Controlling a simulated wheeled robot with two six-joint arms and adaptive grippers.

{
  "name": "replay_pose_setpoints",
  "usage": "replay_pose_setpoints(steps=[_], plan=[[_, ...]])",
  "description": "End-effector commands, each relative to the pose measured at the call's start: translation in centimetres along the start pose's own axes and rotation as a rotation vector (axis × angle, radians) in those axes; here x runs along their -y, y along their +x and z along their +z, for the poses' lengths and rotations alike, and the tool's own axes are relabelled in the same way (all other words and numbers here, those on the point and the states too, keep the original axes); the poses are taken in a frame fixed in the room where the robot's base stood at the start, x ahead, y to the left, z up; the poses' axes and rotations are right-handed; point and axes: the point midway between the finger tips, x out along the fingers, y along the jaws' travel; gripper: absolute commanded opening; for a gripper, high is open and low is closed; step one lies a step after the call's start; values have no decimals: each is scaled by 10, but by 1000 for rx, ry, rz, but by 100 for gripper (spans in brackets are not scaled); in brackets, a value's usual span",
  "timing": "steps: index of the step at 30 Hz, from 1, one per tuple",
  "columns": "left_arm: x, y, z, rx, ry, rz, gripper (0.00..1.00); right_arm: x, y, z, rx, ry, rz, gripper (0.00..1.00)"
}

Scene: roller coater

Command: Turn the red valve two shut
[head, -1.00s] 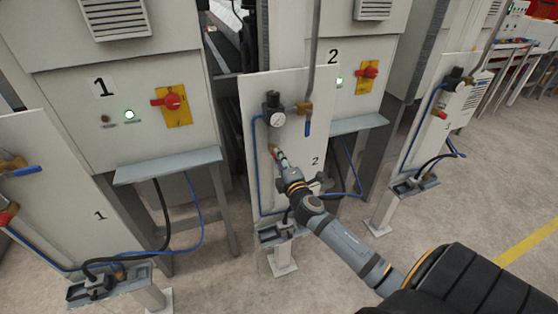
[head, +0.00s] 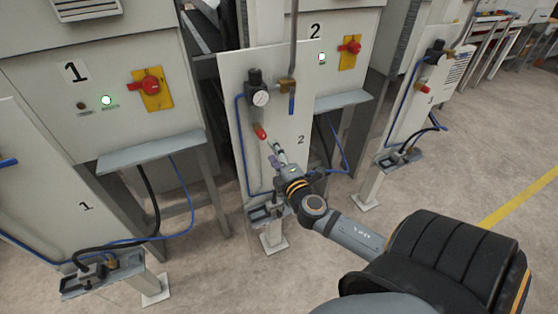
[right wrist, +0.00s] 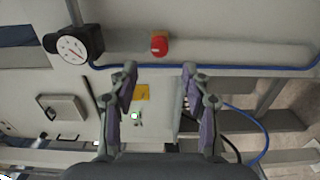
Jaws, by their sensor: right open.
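The red valve (head: 260,131) is on the light panel numbered 2 (head: 285,75), below and beside the round gauge (head: 260,97). My right gripper (head: 277,151) is just below and to the right of the valve, apart from it. In the right wrist view the red valve (right wrist: 159,44) lies beyond the two open fingertips (right wrist: 160,69), roughly centred between them, with nothing held. My left gripper is not in view.
A blue-handled valve (head: 291,103) hangs on a pipe to the right of the gauge. A blue hose (head: 242,150) runs down the panel's left side. A grey shelf (head: 343,102) juts out at the right. Cabinet 1's panel stands at the left; the floor between is free.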

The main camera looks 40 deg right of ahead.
Motion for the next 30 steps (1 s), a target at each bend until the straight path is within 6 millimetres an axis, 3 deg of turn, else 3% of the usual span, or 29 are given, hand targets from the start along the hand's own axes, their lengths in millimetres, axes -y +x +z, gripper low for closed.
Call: replay_pose_setpoints(steps=[3,8,25,28,30], plan=[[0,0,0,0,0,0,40,1,-24,0,-2,-2,-2,48],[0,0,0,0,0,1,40,1,-40,0,1,0,-1,48],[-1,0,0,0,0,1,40,1,-42,1,2,1,-1,48],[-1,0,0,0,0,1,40,18,-39,8,19,12,-35,48],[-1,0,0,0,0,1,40,50,-36,23,52,35,-100,48]])
